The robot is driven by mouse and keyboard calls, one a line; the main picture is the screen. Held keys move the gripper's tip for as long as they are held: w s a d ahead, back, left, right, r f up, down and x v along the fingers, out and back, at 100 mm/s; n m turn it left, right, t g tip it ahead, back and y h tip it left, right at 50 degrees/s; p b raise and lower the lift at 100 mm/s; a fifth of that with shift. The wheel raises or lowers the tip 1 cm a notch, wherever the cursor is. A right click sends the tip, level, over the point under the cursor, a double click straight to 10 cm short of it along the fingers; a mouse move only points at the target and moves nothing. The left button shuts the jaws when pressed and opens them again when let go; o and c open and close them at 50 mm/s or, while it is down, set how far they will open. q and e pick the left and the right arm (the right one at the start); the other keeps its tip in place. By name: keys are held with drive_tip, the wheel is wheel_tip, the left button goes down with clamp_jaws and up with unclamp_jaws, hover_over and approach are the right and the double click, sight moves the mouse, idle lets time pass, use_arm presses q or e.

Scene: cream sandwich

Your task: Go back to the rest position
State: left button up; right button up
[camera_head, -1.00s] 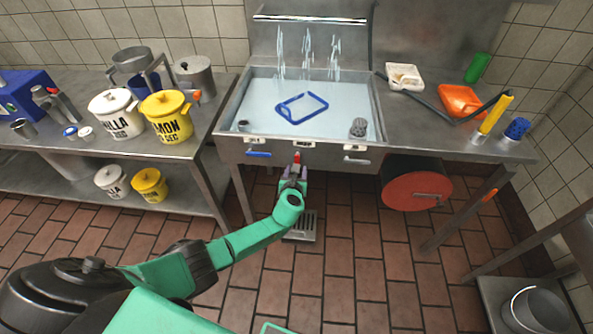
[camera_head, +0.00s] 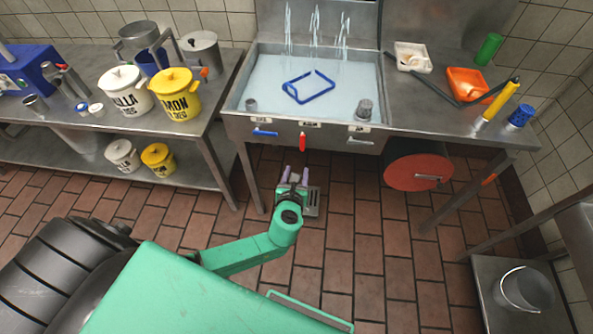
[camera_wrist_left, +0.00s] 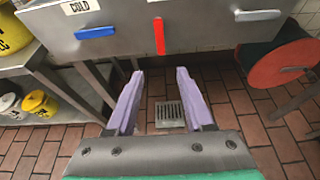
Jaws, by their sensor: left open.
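My left gripper (camera_head: 292,176) is at the end of the green arm, low in front of the sink. It is open, with nothing between its purple fingers. In the left wrist view the two fingers (camera_wrist_left: 157,95) are apart, with tiled floor and a drain grate (camera_wrist_left: 169,113) beyond them. The red lever (camera_head: 302,141) hangs from the middle of the sink front, ahead of the gripper and apart from it. It also shows upright in the left wrist view (camera_wrist_left: 159,36). My right gripper is not in view.
The sink (camera_head: 345,80) holds water and a blue frame (camera_head: 309,97). A blue handle (camera_head: 264,133) and a grey handle (camera_head: 361,141) flank the red lever. A red-ended drum (camera_head: 417,172) hangs under the right counter. The left table (camera_head: 214,125) carries pots. The floor in front is clear.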

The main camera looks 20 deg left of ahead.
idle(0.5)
use_arm(q)
drive_tip(key=s+a+f+n+g, duration=0.3)
drive_tip(key=s+f+n, duration=0.15)
drive_tip(key=f, duration=0.25)
drive_tip(key=s+a+f+n+g+h, duration=0.1)
drive_tip(key=s+a+f+n+g, duration=0.15)
drive_tip(key=s+f+n, duration=0.4)
drive_tip(key=s+a+f+n+g, duration=0.2)
drive_tip(key=a+f+n+g, duration=0.1)
drive_tip(key=f, duration=0.6)
drive_tip(key=s+f+n+g+h, duration=0.1)
drive_tip(key=s+f+n, duration=0.4)
drive_tip(key=s+n, duration=0.3)
drive_tip(key=s+f+n+g+h, duration=0.1)
drive_tip(key=s+f+n, duration=0.4)
drive_tip(key=s, duration=1)
drive_tip(key=n+g, duration=0.1)
drive_tip(key=n, duration=0.2)
drive_tip(key=shift+s+f+n, duration=0.2)
drive_tip(key=shift+s+n, duration=0.15)
drive_tip(key=shift+n, duration=0.05)
drive_tip(key=shift+w+g, duration=0.1)
drive_tip(key=shift+g, duration=0.15)
drive_tip(key=shift+a, duration=0.15)
